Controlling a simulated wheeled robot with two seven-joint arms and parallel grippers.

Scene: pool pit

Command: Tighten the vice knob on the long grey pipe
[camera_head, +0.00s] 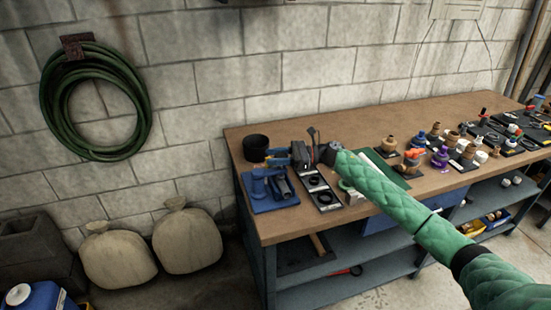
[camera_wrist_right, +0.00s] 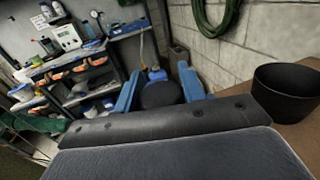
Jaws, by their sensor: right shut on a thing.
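My right gripper (camera_head: 279,156) reaches in from the right and points left, just above and behind the blue vice (camera_head: 283,187) on the bench. In the right wrist view, its two blue fingers (camera_wrist_right: 160,90) are shut on a dark round knob (camera_wrist_right: 160,96). The head view is too small to show how this knob joins the vice. I cannot pick out the long grey pipe for certain. My left gripper is not in view.
A black pot (camera_head: 255,147) stands beside the gripper; it also shows in the right wrist view (camera_wrist_right: 287,93). Black trays with round parts (camera_head: 318,183) lie right of the vice. Several valves and fittings (camera_head: 413,158) crowd the wooden bench (camera_head: 330,222). Sacks (camera_head: 187,240) lie on the floor.

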